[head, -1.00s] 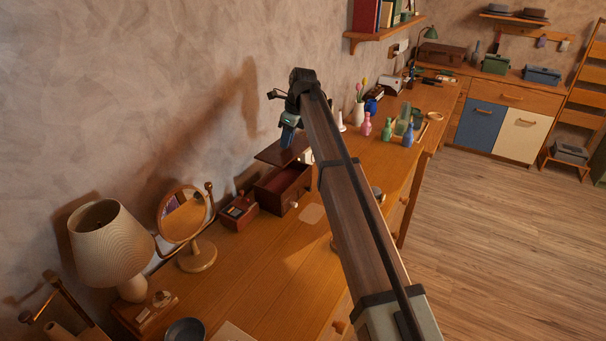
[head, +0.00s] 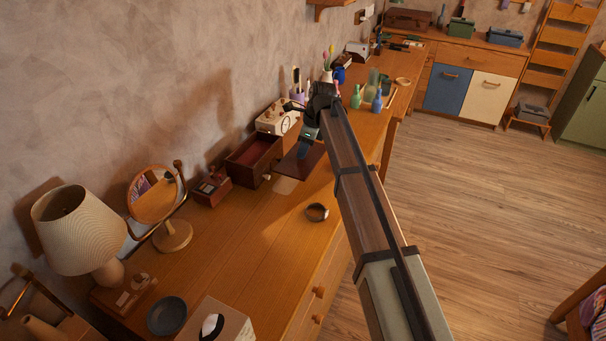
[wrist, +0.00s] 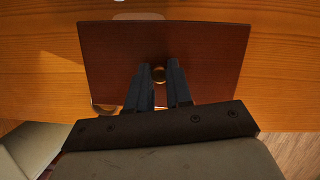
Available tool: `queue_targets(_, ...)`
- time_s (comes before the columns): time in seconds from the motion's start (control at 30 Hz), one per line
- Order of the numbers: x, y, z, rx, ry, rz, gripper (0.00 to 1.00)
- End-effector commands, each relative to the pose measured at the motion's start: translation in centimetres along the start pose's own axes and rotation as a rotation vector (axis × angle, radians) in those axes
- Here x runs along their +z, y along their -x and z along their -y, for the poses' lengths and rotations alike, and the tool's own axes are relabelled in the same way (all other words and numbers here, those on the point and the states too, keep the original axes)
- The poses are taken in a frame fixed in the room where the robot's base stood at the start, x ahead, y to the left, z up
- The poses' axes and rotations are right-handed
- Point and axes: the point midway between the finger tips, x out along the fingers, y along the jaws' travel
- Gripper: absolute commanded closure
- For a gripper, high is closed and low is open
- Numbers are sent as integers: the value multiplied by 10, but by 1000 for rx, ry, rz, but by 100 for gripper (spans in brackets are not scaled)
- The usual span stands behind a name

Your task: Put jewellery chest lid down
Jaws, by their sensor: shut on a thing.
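The jewellery chest (head: 240,163) is an open dark red-brown box on the desk, its reddish inside showing. Its lid (head: 291,168) is a flat dark board just right of the chest, apart from the opening. My gripper (head: 306,153) is above the lid. In the wrist view, the lid (wrist: 205,55) lies flat beneath the fingers, and my gripper (wrist: 160,78) is shut on its small round brass knob (wrist: 159,74). The lid is level and at or close to the desk top; I cannot tell whether it touches.
A small red box (head: 211,189) and a round mirror (head: 155,198) are left of the chest. A dark ring-shaped item (head: 317,211) lies in front. The desk (head: 245,235) is mostly clear there.

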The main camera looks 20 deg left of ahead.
Motion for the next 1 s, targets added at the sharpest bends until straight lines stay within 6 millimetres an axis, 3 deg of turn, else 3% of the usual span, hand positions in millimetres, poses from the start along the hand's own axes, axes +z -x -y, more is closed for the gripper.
queue_targets(0.2,-10,-35,-1,2,-1,-1,100)
queue_targets(0.7,-23,-82,-1,1,-2,0,100)
queue_targets(1.0,-23,-84,0,-1,-1,0,100)
